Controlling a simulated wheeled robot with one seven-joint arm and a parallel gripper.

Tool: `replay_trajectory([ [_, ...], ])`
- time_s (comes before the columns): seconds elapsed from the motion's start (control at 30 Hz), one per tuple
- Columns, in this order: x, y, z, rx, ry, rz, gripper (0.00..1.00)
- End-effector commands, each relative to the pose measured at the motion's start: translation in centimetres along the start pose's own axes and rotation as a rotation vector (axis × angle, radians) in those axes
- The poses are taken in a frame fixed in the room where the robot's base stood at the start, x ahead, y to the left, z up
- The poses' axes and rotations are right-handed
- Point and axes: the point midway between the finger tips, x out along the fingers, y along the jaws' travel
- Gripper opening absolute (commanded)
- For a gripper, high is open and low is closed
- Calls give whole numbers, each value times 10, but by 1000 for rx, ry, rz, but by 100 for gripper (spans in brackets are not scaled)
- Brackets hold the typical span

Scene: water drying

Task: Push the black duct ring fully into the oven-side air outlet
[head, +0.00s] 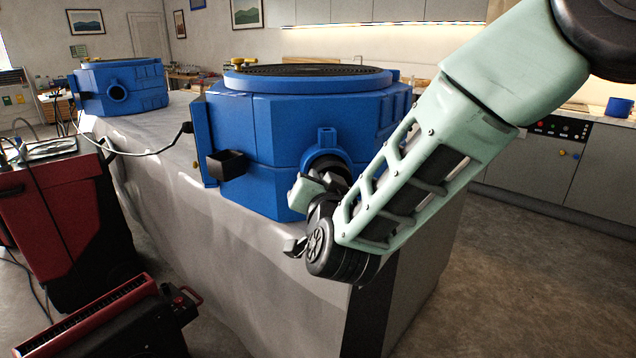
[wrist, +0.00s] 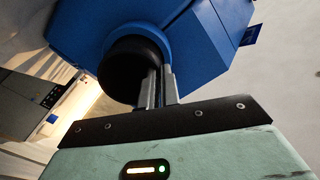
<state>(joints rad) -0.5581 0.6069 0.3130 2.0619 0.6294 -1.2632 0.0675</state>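The large blue oven (head: 285,130) stands on the near end of the draped bench. Its round blue air outlet (head: 326,150) faces me and is partly covered by my gripper. The black duct ring (wrist: 130,68) sits at the outlet in the wrist view; it also shows as a dark round shape behind my gripper in the head view (head: 334,165). How deep it sits cannot be told. My gripper (wrist: 160,86) has its two fingers close together at the ring's lower right edge, with a thin dark strip between them. It seems shut on the ring's wall. The arm hides part of the outlet.
A smaller blue unit (head: 120,88) with a round port stands at the bench's far end. A black box-shaped fitting (head: 226,164) sticks out of the oven's left side. A red machine (head: 65,210) and a red-black heater (head: 120,318) stand on the floor left of the bench (head: 240,260).

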Motion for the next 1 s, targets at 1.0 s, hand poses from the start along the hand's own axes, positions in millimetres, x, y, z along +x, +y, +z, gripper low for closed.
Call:
replay_trajectory([
  [1.0, 21, 0, 0, -1, 0, 1, 30],
])
